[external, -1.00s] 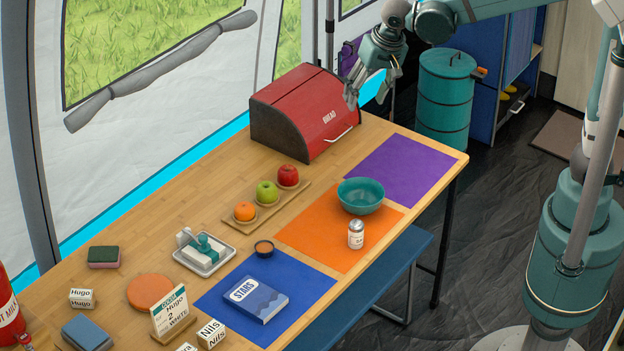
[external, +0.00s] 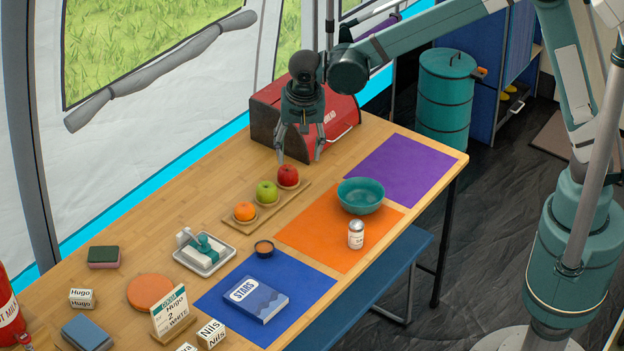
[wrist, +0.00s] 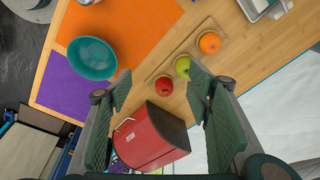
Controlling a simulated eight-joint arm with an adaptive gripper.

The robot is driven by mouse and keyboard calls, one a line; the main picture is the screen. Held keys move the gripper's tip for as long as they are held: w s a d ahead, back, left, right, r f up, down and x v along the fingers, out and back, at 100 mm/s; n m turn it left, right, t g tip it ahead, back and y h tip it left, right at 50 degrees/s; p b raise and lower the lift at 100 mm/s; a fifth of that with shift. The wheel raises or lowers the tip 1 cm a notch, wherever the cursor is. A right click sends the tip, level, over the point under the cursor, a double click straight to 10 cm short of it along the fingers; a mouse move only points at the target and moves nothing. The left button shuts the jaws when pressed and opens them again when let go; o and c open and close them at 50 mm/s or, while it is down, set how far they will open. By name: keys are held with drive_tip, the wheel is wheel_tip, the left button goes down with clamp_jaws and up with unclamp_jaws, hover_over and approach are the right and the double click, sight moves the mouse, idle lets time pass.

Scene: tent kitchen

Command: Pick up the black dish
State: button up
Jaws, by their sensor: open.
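My gripper (external: 299,158) points down above the table, in front of the red bread box and over the red apple's end of the fruit board. In the wrist view my gripper's fingers (wrist: 160,105) are spread wide.
A salt shaker (external: 356,234) and teal bowl (external: 361,196) stand right. The bread box (external: 290,108) is behind.

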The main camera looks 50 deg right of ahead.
drive_tip(key=a+f+m, duration=0.2)
drive_tip(key=a+f, duration=0.5)
drive_tip(key=a, duration=0.2)
drive_tip(key=m+h, duration=0.2)
approach(264, 247)
drive_tip(key=shift+w+d+f+g, duration=0.25)
drive_tip(key=shift+w+d+g, duration=0.1)
drive_tip(key=shift+w+g, duration=0.05)
drive_tip(key=shift+n, duration=0.3)
drive_tip(key=shift+b+x, duration=0.3)
drive_tip(key=shift+x, duration=1)
drive_tip(key=shift+b+x, duration=0.9)
drive_tip(key=shift+x, duration=1.7)
drive_tip(key=shift+a, duration=0.15)
